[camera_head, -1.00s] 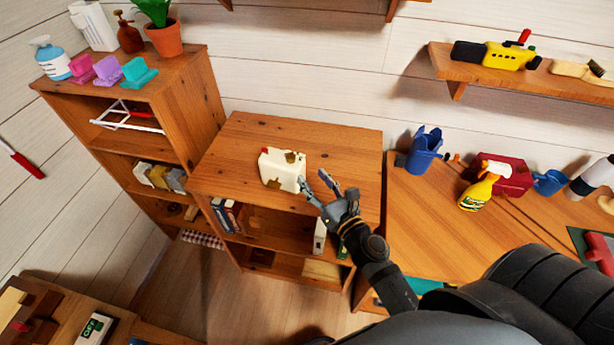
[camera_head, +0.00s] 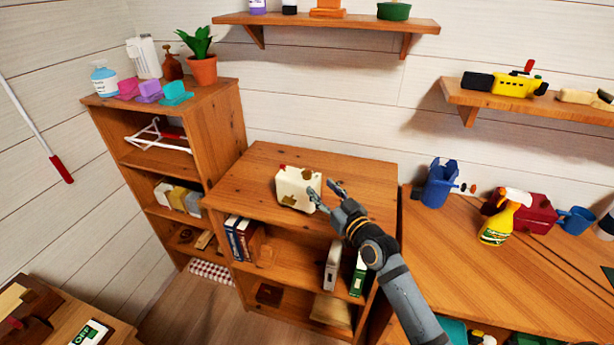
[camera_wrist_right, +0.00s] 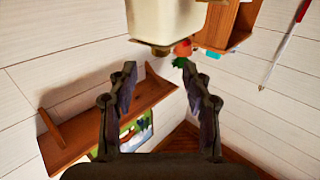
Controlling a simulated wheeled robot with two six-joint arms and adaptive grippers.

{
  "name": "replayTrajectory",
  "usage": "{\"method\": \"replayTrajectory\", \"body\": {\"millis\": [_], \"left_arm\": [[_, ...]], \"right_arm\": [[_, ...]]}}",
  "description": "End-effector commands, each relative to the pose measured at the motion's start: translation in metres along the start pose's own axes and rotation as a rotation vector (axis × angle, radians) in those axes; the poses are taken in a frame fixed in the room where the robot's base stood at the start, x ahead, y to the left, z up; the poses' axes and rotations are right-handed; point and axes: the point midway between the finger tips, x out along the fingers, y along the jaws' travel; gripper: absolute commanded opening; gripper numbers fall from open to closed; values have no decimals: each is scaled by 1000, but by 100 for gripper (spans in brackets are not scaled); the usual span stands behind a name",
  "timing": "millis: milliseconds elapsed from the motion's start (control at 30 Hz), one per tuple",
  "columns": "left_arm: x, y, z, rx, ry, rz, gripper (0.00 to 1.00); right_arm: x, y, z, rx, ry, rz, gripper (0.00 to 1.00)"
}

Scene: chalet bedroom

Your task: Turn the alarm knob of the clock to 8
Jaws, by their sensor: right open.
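The clock appears to be the cream box (camera_head: 298,190) with brown parts and a small red piece on top. It stands on the middle wooden cabinet (camera_head: 345,175). It also shows in the right wrist view as a pale block (camera_wrist_right: 165,18) at the top, with a brown-gold piece on its lower edge. I cannot make out a dial or the number 8. My right gripper (camera_head: 327,190) is open and empty, just right of the box. In the right wrist view its two fingers (camera_wrist_right: 160,95) are apart, with the block beyond them. My left gripper is out of view.
Books (camera_head: 240,238) stand on the cabinet's shelf. A taller shelf at left carries a plant (camera_head: 200,62) and a pump bottle (camera_head: 104,78). The desk at right holds a yellow spray bottle (camera_head: 497,220) and a blue container (camera_head: 440,183). The cabinet top around the box is clear.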

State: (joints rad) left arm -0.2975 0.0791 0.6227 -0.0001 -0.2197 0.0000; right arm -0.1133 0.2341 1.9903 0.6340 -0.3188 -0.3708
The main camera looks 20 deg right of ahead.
Motion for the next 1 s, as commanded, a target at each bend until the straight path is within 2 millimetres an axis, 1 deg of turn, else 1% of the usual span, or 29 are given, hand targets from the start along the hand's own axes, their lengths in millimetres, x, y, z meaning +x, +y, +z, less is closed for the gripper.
{"method": "replayTrajectory", "body": {"millis": [33, 200, 300, 400, 533, 767, 800, 1000], "left_arm": [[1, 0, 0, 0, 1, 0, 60], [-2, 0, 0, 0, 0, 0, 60], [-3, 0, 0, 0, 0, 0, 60], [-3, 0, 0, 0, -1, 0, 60], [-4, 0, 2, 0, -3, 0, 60], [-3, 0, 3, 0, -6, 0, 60], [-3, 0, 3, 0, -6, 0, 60], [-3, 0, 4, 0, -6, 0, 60]], "right_arm": [[10, 0, -2, 5, 5, 0, 49], [48, 0, -3, 3, 4, 0, 49], [66, -1, -3, 2, 3, -1, 49], [80, 0, -2, 0, 3, 0, 49], [88, 0, -1, -2, 2, 0, 49], [89, -1, 0, -2, 1, 0, 49], [89, -1, 0, -2, 1, 0, 48], [89, 0, 0, -2, 1, 0, 21]]}}
